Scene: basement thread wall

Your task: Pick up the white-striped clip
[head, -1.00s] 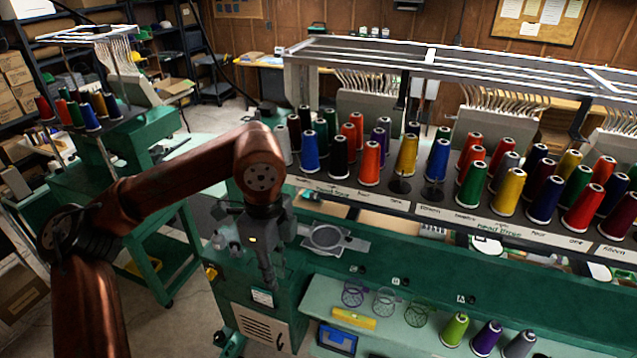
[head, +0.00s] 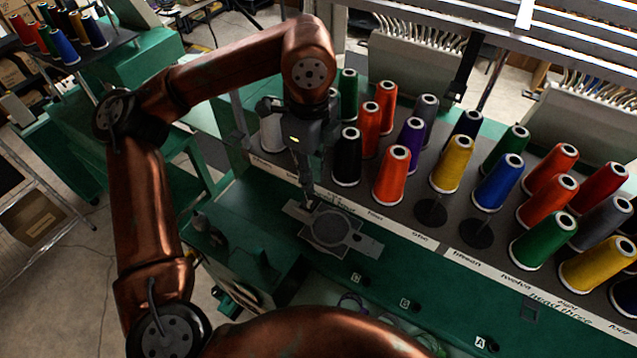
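I cannot make out a white-striped clip for certain in the head view. A flat grey piece with a round ring and side tabs (head: 331,229) lies on the green machine bed. My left gripper (head: 307,200) points down just above and behind its left end; whether they touch is unclear. Its fingers show edge-on and narrow, so I cannot tell whether they are open or hold anything. Thin wire loops (head: 352,303) near label C are mostly hidden by my copper arm. My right gripper is out of view.
Thread cones, such as an orange one (head: 391,176) and a black one (head: 347,158), stand on the dark rack (head: 275,155) close to the right of my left gripper. Labels C, B and A run along the green front edge. Clear floor (head: 95,270) shows at left.

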